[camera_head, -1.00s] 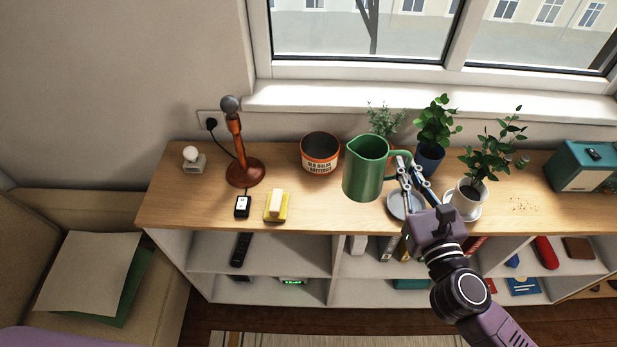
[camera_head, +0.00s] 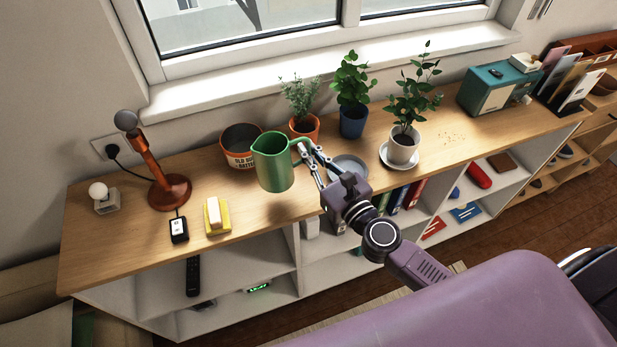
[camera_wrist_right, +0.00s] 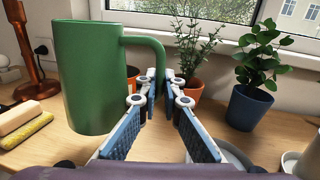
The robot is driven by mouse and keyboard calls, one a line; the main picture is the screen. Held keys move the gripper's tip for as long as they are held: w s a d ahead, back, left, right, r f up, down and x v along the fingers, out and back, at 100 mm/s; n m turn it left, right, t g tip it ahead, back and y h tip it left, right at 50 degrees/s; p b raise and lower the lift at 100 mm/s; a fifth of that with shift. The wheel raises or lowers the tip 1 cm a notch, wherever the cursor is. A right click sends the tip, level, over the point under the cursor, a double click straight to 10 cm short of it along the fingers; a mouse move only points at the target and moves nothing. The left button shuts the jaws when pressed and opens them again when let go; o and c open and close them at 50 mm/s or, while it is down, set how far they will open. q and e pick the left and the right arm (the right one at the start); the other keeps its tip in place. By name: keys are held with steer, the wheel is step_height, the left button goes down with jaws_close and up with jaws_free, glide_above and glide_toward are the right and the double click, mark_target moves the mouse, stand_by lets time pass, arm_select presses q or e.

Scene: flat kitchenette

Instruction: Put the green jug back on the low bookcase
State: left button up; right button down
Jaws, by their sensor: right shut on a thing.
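The green jug (camera_head: 273,165) is upright over the wooden top of the low bookcase (camera_head: 128,248), in front of the orange labelled tin. My right gripper (camera_head: 306,150) is shut on the jug's handle, from the right side. In the right wrist view the jug (camera_wrist_right: 88,75) fills the left, and the gripper's fingers (camera_wrist_right: 160,82) close around its handle. A shadow lies on the wood below the jug; the jug's base looks a little above the top, though the exact gap is hard to tell. My left gripper is not in view.
Behind the jug stand the tin (camera_head: 238,146) and a potted herb (camera_head: 303,125). A grey saucer (camera_head: 349,166) is right of the jug. A yellow sponge holder (camera_head: 217,216), black device (camera_head: 178,229) and orange lamp (camera_head: 169,190) are left. Bare wood lies in front of the jug.

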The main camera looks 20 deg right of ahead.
step_height(320, 180, down, 2)
steer(key=shift+f+b, duration=0.1)
steer(key=shift+b, duration=0.4)
step_height(320, 180, down, 4)
steer(key=b, duration=0.3)
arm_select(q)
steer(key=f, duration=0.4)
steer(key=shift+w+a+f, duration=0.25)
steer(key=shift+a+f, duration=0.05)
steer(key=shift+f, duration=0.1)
arm_select(e)
steer(key=c, duration=2.6)
jaws_free()
steer(key=shift+f, duration=0.25)
steer(key=o, duration=0.5)
steer(key=shift+s, duration=0.1)
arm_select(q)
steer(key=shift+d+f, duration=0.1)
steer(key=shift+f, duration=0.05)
arm_select(e)
steer(key=shift+r, duration=0.1)
